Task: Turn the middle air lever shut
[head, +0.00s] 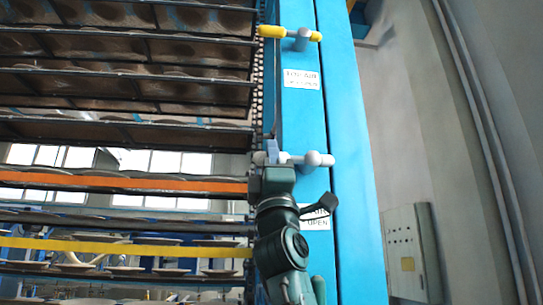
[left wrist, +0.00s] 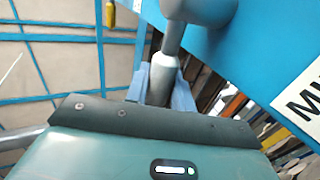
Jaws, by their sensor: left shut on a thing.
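The middle air lever (head: 318,159) is a grey-white handle on the blue column, lying about level across it in the head view. My left gripper (head: 272,152) is at the lever's left end, with its arm reaching up from below. In the left wrist view the blue-grey fingers (left wrist: 161,84) are shut on the lever's pale grey handle (left wrist: 165,65). The lever's round grey hub (left wrist: 200,10) is at the top of that view. The gripper body hides part of the handle's end. My right gripper is in neither view.
The blue column (head: 345,130) carries a yellow-ended lever (head: 290,33) above and a white label (head: 303,79). Another label (head: 315,217) is partly hidden by my arm. Racks of plates (head: 120,90) stand close at left. A grey cabinet (head: 408,250) is on the right wall.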

